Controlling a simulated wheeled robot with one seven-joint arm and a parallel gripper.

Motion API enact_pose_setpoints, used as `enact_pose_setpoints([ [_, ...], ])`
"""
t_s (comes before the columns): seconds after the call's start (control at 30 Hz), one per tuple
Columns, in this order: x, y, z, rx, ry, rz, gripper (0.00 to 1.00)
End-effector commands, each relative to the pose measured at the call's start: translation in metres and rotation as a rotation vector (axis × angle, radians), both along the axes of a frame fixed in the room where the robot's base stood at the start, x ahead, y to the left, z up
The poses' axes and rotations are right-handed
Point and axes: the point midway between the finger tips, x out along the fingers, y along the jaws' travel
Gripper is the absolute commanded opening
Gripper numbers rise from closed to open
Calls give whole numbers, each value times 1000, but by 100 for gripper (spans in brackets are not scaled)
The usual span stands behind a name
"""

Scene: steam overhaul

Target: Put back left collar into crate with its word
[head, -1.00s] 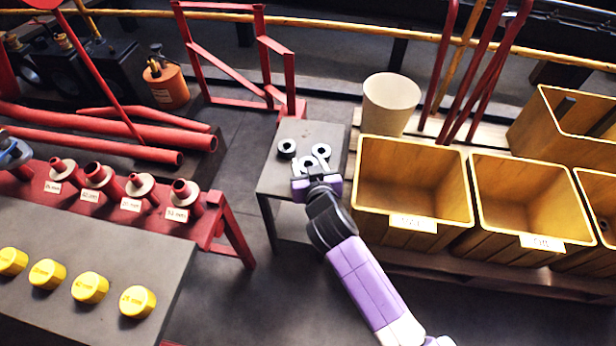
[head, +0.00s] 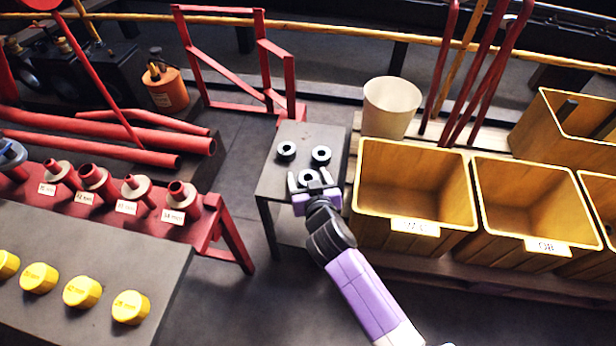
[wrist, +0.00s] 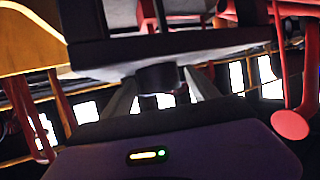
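Three black ring-shaped collars stand on the small grey table: a left collar (head: 286,151), a right collar (head: 320,155) and a front collar (head: 307,178). My gripper (head: 308,180) is at the table's front part, with its fingers apart on either side of the front collar. In the wrist view a dark collar (wrist: 160,76) shows between the two spread fingers (wrist: 158,90), against the pale tabletop. Two wooden crates on the right bear labels, the nearer crate (head: 365,190) and the middle crate (head: 485,205). Their label words are too blurred to read surely.
The small grey table (head: 270,183) stands left of the crates. A cream bucket (head: 390,107) stands behind the nearer crate. A red rack (head: 225,225) with flanged pipes and a grey bench (head: 90,260) with yellow caps are at left. Open floor lies between.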

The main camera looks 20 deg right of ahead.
Motion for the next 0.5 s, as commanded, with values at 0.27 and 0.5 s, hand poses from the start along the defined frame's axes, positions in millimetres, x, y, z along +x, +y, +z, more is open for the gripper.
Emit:
enact_pose_setpoints([
  [0.27, 0, 0, 1, 0, 0, 0, 69],
  [0.5, -19, 4, 12, -2, 2, 1, 69],
])
